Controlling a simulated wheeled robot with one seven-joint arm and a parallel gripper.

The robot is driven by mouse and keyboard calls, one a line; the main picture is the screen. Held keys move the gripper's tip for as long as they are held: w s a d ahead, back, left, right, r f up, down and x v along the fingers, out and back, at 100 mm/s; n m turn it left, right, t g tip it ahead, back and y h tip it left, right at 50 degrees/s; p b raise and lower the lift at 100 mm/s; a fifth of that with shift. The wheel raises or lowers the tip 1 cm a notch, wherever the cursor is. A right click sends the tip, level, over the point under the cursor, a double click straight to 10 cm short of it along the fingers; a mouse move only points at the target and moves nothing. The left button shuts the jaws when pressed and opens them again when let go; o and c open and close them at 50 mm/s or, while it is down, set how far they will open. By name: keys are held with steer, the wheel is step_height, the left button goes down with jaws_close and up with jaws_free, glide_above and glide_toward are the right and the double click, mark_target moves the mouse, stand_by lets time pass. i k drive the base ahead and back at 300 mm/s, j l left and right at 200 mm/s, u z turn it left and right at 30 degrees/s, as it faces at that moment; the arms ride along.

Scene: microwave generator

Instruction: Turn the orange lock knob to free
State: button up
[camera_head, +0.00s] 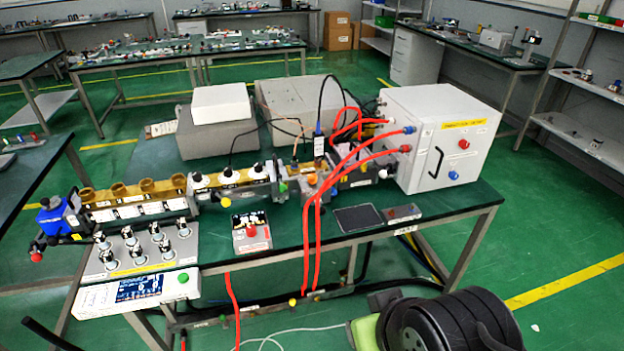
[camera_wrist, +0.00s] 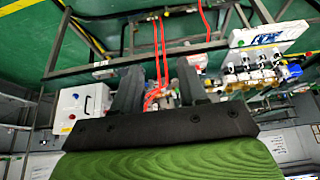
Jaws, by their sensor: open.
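The waveguide bench (camera_head: 240,182) runs along the green table, from a blue unit (camera_head: 52,218) at the left to a white cabinet (camera_head: 440,135) at the right. A small orange part (camera_head: 312,180) shows near the middle of the bench, behind red hoses; it looks like the orange lock knob, but its setting is too small to tell. My gripper (camera_wrist: 160,88) is open and empty in the wrist view, with its two dark fingers apart. The bench and hoses show beyond the fingertips, well away from them. That view is upside down, and I cannot make out the knob there.
Red hoses (camera_head: 318,240) hang over the table's front edge. A small box with a red button (camera_head: 251,236), a dark pad (camera_head: 358,218) and a panel of several knobs (camera_head: 140,250) stand along the front. Open green floor (camera_head: 560,240) lies to the right.

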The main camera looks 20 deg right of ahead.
mark_target(312, 178)
steer(key=i+l+u, duration=0.25)
steer(key=i+u, duration=0.15)
steer(key=i+l+u, duration=0.35)
steer(key=i, duration=0.25)
steer(key=i+l+u, duration=0.4)
steer(key=l, duration=0.25)
